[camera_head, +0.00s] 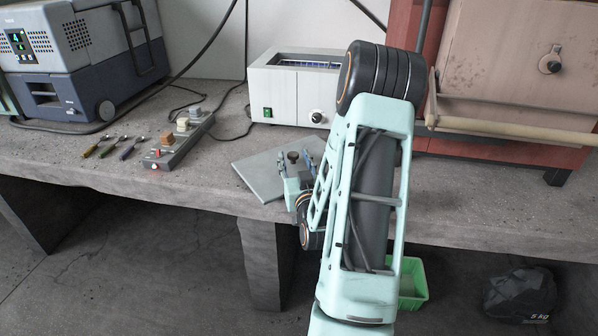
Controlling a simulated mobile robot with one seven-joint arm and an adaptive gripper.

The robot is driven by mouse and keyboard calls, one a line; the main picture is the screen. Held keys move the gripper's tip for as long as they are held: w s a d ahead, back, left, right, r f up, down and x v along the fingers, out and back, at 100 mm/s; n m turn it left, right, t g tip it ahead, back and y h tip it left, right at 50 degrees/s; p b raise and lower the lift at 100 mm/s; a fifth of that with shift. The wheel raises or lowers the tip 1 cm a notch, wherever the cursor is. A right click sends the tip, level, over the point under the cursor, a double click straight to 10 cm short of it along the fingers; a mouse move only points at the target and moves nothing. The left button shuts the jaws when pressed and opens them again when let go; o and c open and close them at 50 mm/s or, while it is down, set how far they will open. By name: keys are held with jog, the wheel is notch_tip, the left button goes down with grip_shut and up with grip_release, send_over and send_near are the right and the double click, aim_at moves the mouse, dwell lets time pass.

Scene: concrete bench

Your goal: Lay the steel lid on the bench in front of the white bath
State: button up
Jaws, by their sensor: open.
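The steel lid (262,174) is a flat grey plate with a dark knob (293,157) on top. It lies on the concrete bench (215,168), in front of the white bath (283,88), with its front edge close to the bench's front edge. The bath's top is uncovered and shows a bluish interior. My gripper (309,160) is open at the right side of the lid, near the knob. My arm hides the lid's right part and some of the gripper, so I cannot tell whether the fingers touch the lid.
A small block-topped device (178,142) and several thin tools (113,147) lie to the left. A grey-blue machine (75,60) stands at the back left. A red cabinet (500,151) with a rail stands right. A green bin (412,285) and black bag (520,294) are below.

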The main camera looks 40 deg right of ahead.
jog(key=p+v, duration=0.1)
jog(key=v, duration=0.2)
jog(key=p+v, duration=0.1)
jog(key=v, duration=0.2)
jog(key=shift+s+a+r, duration=0.2)
jog(key=shift+s+r, duration=0.05)
jog(key=shift+s, duration=0.05)
jog(key=p+v, duration=0.2)
jog(key=p, duration=0.1)
jog(key=p+v, duration=0.3)
jog(key=shift+f+p, duration=0.2)
jog(key=shift+p, duration=0.1)
